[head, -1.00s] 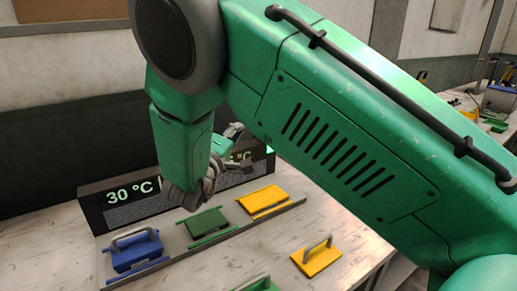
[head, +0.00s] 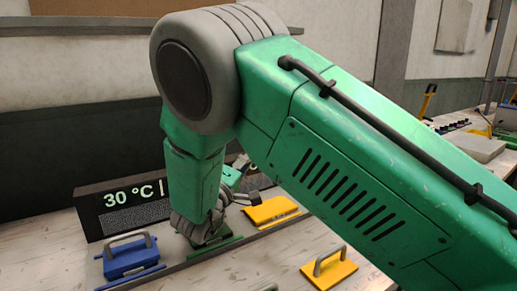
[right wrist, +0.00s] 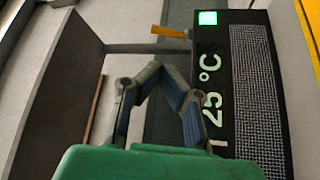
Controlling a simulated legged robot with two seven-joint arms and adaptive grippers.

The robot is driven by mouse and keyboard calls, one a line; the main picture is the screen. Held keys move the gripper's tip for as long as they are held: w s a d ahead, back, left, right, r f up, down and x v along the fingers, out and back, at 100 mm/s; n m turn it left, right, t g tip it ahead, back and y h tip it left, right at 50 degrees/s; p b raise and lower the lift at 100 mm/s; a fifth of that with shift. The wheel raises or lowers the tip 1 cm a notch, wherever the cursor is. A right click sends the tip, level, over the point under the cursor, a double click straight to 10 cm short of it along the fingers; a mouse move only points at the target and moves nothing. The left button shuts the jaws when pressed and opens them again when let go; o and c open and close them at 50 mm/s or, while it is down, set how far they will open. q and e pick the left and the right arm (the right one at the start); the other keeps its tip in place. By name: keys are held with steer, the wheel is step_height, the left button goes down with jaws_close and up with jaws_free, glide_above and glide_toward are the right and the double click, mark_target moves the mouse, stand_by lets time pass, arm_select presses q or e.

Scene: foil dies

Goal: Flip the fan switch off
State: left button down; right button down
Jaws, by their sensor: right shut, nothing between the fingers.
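The display box (head: 90,215) stands at the back of the bench and shows 30 °C in the head view; my right arm hides its right part. In the right wrist view the box (right wrist: 240,157) shows 25 °C and a lit green square (right wrist: 207,18). A small orange lever-like piece (right wrist: 170,32) sticks out beside that square; it may be the fan switch, but I cannot tell its setting. My right gripper (right wrist: 160,72) is shut and empty, apart from the orange piece in the picture. In the head view my arm mostly hides this gripper (head: 246,196). My left gripper is out of view.
A blue die (head: 130,259) with a grey handle, a green die (head: 215,241) partly hidden by my wrist, and a yellow die (head: 271,210) lie in a row before the box. Another yellow die (head: 330,270) lies nearer. Bare bench shows at the front left.

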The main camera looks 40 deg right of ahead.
steer(key=x, duration=1.3)
steer(key=shift+d, duration=0.25)
